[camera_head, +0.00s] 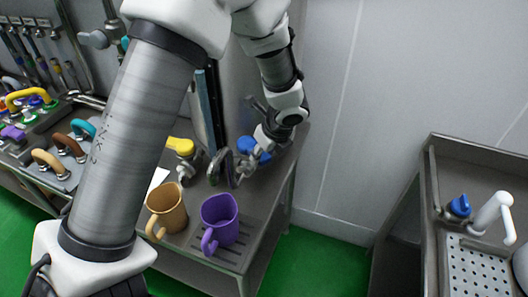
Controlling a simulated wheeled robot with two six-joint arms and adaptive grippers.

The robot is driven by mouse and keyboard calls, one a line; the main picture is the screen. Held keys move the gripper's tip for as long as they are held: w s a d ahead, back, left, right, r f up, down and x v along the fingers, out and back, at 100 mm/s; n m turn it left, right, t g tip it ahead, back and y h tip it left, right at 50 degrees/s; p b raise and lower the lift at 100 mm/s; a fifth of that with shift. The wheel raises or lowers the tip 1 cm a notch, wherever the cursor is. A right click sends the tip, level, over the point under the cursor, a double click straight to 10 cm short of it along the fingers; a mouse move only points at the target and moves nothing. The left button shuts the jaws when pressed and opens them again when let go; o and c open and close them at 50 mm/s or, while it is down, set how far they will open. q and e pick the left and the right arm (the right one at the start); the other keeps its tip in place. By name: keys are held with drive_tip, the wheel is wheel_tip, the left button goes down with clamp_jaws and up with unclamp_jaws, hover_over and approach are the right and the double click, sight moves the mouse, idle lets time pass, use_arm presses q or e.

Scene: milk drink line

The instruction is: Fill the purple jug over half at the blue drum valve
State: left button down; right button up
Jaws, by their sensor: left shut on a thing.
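The purple jug (222,222) stands upright on a slotted drip grate (230,256), its handle toward me. I cannot tell how much liquid is in it, and no stream shows clearly. The blue valve handle (251,147) is behind the jug, to its upper right, on a metal valve fitting (243,168). My left arm reaches over from the left, and my left gripper (262,143) is at the blue handle, shut on it. The fingers are small and partly hidden. The drum is hard to make out. My right gripper is not in view.
A tan jug (172,212) stands just left of the purple one, below a yellow valve handle (181,146). Several colored handles crowd the left bench. A sink counter (430,205) with a white tap (494,212) is at right. Green floor (318,262) lies open between.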

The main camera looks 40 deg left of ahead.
use_arm(q)
drive_tip(key=c, duration=0.7)
unclamp_jaws()
drive_tip(key=shift+s+f, duration=0.2)
drive_tip(key=shift+f, duration=0.1)
drive_tip(key=shift+c, duration=0.2)
drive_tip(key=shift+o, duration=0.3)
drive_tip(key=shift+w+a, duration=0.15)
drive_tip(key=shift+w, duration=0.1)
drive_tip(key=v, duration=1.2)
drive_tip(key=shift+w+a, duration=0.1)
